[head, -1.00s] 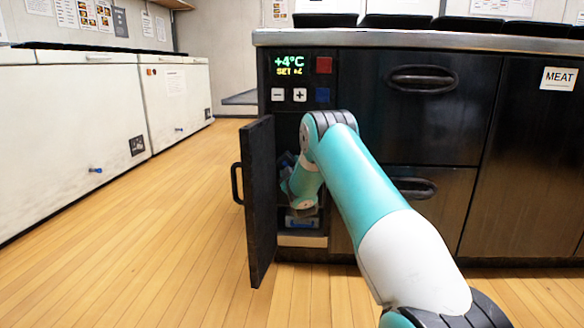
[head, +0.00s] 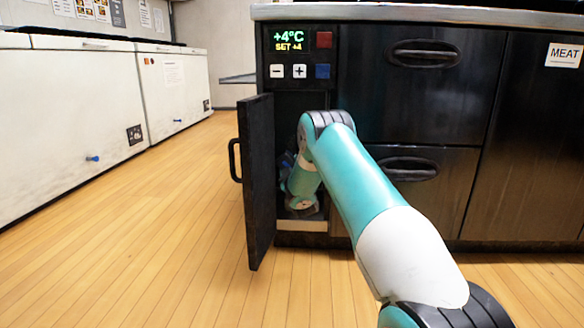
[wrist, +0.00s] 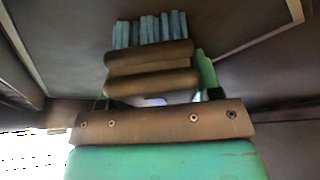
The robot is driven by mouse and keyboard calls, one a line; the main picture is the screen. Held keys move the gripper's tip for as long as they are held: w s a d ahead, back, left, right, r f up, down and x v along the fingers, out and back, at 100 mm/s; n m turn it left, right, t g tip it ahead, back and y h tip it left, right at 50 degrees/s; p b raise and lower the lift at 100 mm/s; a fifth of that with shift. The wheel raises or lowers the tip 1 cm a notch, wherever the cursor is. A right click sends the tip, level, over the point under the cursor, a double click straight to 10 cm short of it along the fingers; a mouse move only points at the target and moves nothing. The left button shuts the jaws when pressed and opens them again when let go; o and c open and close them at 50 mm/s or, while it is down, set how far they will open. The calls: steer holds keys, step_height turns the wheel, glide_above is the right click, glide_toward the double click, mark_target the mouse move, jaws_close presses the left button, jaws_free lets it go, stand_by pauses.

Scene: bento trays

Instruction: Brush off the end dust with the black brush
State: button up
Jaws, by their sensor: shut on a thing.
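My gripper (head: 302,206) is at the end of my teal arm, inside the narrow open compartment at the left end of the dark counter. In the wrist view my gripper (wrist: 151,69) is shut, with two brown, rounded finger bars close together. A row of blue-grey strips, which look like the bristles of the brush (wrist: 150,30), sticks out beyond the fingers. Its handle is mostly hidden, and I cannot make out a black part. I cannot pick out dust in either view. My arm covers most of the compartment's inside.
The black compartment door (head: 259,180) stands open on the left, close to my arm. The sill (head: 300,226) runs below my gripper. Drawers (head: 420,55) are on the right. The wooden floor on the left is clear up to the white chest freezers (head: 85,100).

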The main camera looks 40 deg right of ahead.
mark_target(291, 123)
steer(key=shift+w+d+r+p, duration=0.1)
steer(key=shift+r+p, duration=0.15)
steer(key=shift+p, duration=0.3)
step_height(291, 123, up, 6)
steer(key=p, duration=0.5)
steer(key=shift+r+p, duration=0.1)
steer(key=shift+p, duration=0.25)
step_height(291, 123, up, 4)
steer(key=p, duration=0.3)
steer(key=shift+w+d+f+p, duration=0.1)
steer(key=shift+f+p, duration=0.15)
steer(key=shift+p, duration=0.05)
steer(key=shift+d+r+p, duration=0.1)
steer(key=shift+r+p, duration=1.2)
steer(key=shift+r, duration=0.45)
steer(key=shift+f, duration=0.15)
